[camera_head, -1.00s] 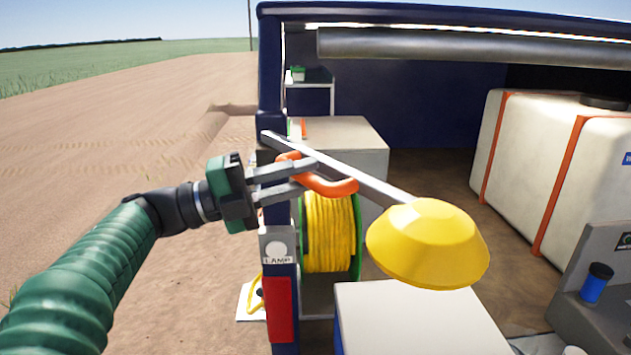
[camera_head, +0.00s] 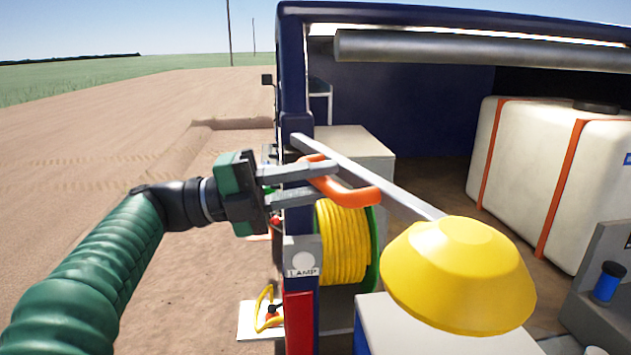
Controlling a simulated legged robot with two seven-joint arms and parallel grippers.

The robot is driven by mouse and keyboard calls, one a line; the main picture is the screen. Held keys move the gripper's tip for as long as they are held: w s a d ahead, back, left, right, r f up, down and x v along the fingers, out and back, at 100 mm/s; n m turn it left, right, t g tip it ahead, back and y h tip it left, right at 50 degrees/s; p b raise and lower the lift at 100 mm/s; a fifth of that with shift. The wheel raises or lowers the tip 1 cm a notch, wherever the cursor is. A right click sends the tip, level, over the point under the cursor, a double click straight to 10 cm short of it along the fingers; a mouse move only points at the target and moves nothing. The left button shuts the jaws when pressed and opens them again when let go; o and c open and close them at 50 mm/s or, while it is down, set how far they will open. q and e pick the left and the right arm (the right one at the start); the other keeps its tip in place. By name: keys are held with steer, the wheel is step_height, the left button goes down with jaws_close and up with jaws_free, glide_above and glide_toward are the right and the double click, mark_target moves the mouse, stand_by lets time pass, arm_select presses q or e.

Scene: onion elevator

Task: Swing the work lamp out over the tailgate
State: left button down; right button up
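The work lamp has a yellow faceted shade (camera_head: 458,275) at the free end of a long grey bar (camera_head: 385,185). The bar runs from the dark blue post at the left of the vehicle's rear opening, rightward and toward me. An orange loop handle (camera_head: 352,194) sits on the bar nearer the post. My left gripper (camera_head: 328,178) reaches in from the left with its two grey fingers around the left part of this handle. The fingers partly hide the handle. The tailgate cannot be made out clearly. My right gripper is out of view.
The blue post (camera_head: 296,90) carries a LAMP label (camera_head: 302,271). A yellow hose reel (camera_head: 342,245) stands behind the bar. A white box (camera_head: 400,325) lies below the shade. A strapped white tank (camera_head: 540,180) and a blue cup (camera_head: 609,284) are right. Bare soil is open at left.

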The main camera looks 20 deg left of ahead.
arm_select(q)
steer(key=c, duration=1.5)
jaws_free()
steer(key=shift+w, duration=0.1)
steer(key=shift+c, duration=0.2)
steer(key=shift+o, duration=1.2)
steer(key=shift+w, duration=0.15)
steer(key=shift+w+f, duration=0.1)
steer(key=shift+s+a, duration=0.1)
steer(key=shift+s, duration=0.1)
steer(key=b+v, duration=0.7)
steer(key=v, duration=0.9)
steer(key=shift+a, duration=0.45)
steer(key=shift+w+f, duration=0.1)
steer(key=shift+w, duration=0.05)
